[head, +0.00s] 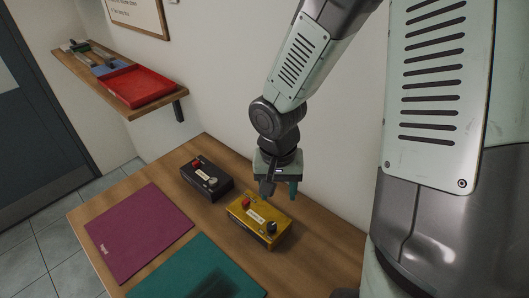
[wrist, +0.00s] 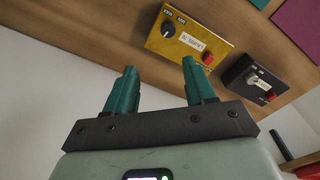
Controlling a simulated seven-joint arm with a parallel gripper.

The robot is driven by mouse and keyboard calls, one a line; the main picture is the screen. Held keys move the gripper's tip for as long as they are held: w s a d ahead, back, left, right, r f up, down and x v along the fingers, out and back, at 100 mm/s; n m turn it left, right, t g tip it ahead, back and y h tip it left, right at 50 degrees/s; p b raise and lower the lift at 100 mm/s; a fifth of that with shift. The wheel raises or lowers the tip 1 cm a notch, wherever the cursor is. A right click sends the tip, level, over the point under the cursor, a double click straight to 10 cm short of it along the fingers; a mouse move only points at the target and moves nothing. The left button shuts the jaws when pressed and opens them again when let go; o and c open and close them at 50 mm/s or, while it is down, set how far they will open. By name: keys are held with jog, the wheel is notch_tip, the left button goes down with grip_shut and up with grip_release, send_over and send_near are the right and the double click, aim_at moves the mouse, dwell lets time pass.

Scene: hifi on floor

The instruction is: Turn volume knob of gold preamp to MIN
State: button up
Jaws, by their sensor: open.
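The gold preamp (head: 259,220) sits on the wooden table. It has a red knob or button (head: 245,202) at its left, a white label in the middle and a black knob (head: 271,227) at its right. In the wrist view the gold preamp (wrist: 187,37) shows its black knob (wrist: 168,29) with small lettering beside it, too small to read surely. My gripper (head: 279,191) is above the back of the gold preamp, apart from it. In the wrist view its two teal fingers (wrist: 157,75) are spread, with nothing between them.
A black box (head: 207,180) with a red knob stands left of the gold preamp. A purple mat (head: 139,232) and a teal mat (head: 194,270) lie on the table (head: 219,238) in front. A wall shelf (head: 98,83) holds a red tray (head: 138,86). The wall is close behind.

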aim_at(272, 225)
jog(key=f, duration=0.8)
jog(key=a+f, duration=0.1)
jog(key=f, duration=0.3)
jog(key=shift+s+f, duration=0.1)
jog(key=shift+f, duration=0.3)
grip_shut()
